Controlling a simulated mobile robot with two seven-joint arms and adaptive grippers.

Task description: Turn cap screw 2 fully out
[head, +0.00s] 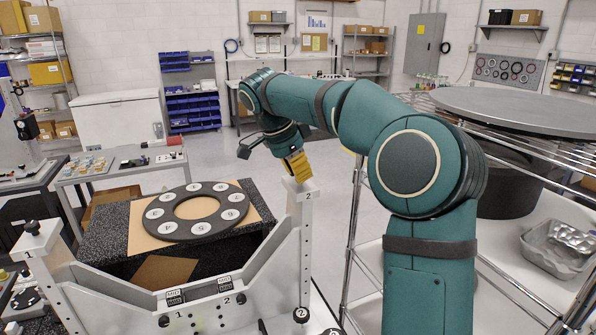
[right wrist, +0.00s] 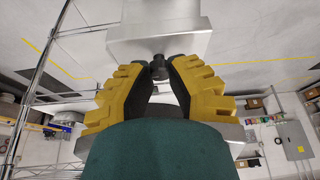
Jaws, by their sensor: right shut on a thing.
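The white post marked 2 (head: 306,215) stands at the right side of the mirror fixture. My right gripper (head: 298,170) points down at the top of this post, and its yellow fingers hide cap screw 2 in the head view. In the right wrist view the right gripper (right wrist: 160,72) is shut on a small dark cap screw (right wrist: 159,73), and a grey metal block (right wrist: 160,36) lies right beyond it. How far the screw is turned out cannot be told. My left gripper is not in view.
A black ring with white numbered discs (head: 160,227) lies on a brown board over a dark speckled box, left of the post. A post marked 1 (head: 36,243) with a black screw on top stands at the left. A wire rack (head: 355,230) stands close on the right.

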